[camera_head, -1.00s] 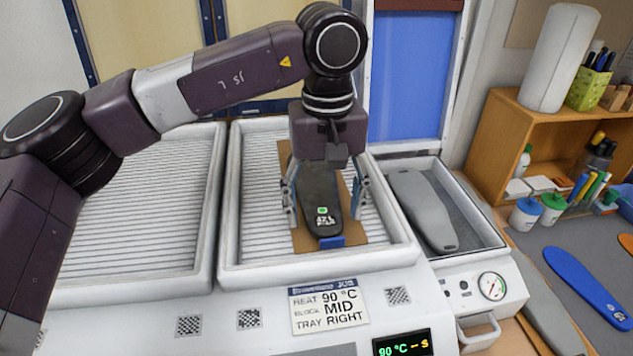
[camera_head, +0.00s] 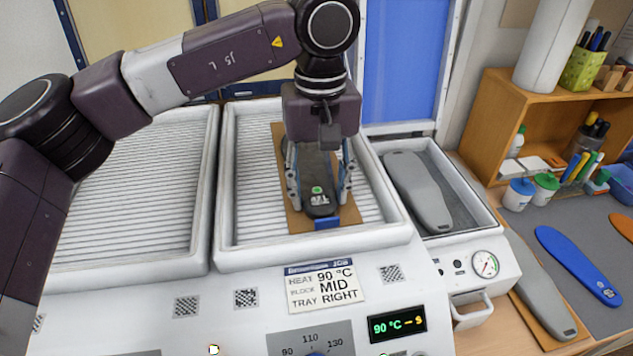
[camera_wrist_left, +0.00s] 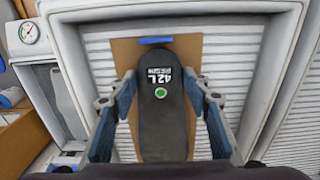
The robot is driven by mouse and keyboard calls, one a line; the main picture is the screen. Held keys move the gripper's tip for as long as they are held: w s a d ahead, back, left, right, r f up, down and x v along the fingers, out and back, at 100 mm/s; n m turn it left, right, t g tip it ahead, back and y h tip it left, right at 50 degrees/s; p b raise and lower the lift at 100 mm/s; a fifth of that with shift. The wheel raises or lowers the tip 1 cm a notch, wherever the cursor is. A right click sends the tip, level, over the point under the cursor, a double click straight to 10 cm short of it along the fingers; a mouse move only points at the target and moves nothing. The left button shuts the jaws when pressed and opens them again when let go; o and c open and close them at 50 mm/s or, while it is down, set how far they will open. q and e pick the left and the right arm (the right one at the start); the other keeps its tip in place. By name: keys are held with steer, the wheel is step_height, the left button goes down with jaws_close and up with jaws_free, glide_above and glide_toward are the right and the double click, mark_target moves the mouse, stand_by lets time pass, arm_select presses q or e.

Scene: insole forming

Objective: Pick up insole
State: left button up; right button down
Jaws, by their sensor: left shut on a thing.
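The dark grey insole (camera_head: 318,182) lies on a brown board in the right-hand ribbed tray, with a green dot and white "42 L" print near its end. It also shows in the left wrist view (camera_wrist_left: 163,115). My left gripper (camera_head: 319,194) points down over it, its two blue-grey fingers shut against the insole's long sides. The insole still appears to lie on the board. In the left wrist view the fingertips (camera_wrist_left: 160,84) sit at either edge, beside the print. My right gripper is not in view.
The brown board (camera_head: 292,218) has a blue tab at its front. An empty ribbed tray (camera_head: 140,215) is at left. A grey last (camera_head: 418,190) lies in a side tray at right.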

arm_select(q)
steer(key=shift+r, duration=0.7)
step_height(320, 180, up, 18)
steer(key=shift+r, duration=0.25)
